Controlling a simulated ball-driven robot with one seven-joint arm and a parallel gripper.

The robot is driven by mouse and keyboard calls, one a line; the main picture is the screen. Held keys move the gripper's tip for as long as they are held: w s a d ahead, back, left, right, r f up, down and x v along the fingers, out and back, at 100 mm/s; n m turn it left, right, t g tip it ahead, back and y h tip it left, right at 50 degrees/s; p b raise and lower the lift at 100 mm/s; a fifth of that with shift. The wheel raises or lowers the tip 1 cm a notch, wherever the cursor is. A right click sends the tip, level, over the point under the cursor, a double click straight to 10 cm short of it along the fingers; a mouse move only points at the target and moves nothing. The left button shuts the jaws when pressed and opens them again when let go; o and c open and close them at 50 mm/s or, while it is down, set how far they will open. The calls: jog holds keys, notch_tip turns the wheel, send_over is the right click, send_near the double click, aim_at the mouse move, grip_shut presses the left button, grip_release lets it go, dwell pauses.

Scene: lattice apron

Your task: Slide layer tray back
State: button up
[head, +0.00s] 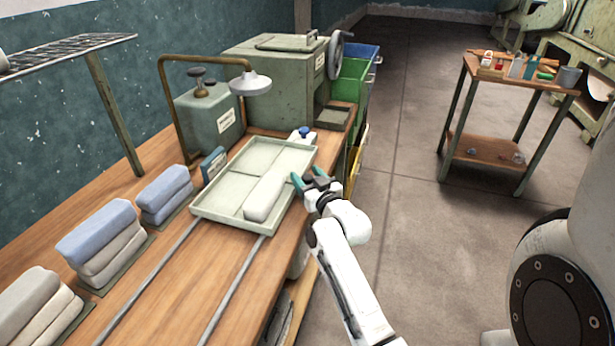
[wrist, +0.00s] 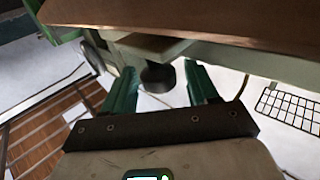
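The layer tray (head: 228,187) is a shallow pale green tray with low walls and a divider. It rests on two metal rails (head: 232,290) on the wooden bench. A pale, elongated rounded block (head: 265,195) lies in it, toward its right side. My gripper (head: 308,181) is at the tray's right edge; contact cannot be told. In the wrist view its two green fingers (wrist: 161,90) are spread apart. A dark round knob-like part (wrist: 158,76) shows between or beyond them, under a pale green edge; I cannot tell whether it belongs to the tray.
A green press-like box (head: 270,80) with a handwheel stands behind the tray. A lamp-like fixture (head: 250,84) overhangs the tray's far left. Folded cloth stacks (head: 102,235) lie left of the rails. The rails' near stretch is clear. A small side table (head: 500,148) stands right.

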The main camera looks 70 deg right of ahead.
grip_shut()
dwell(0.3)
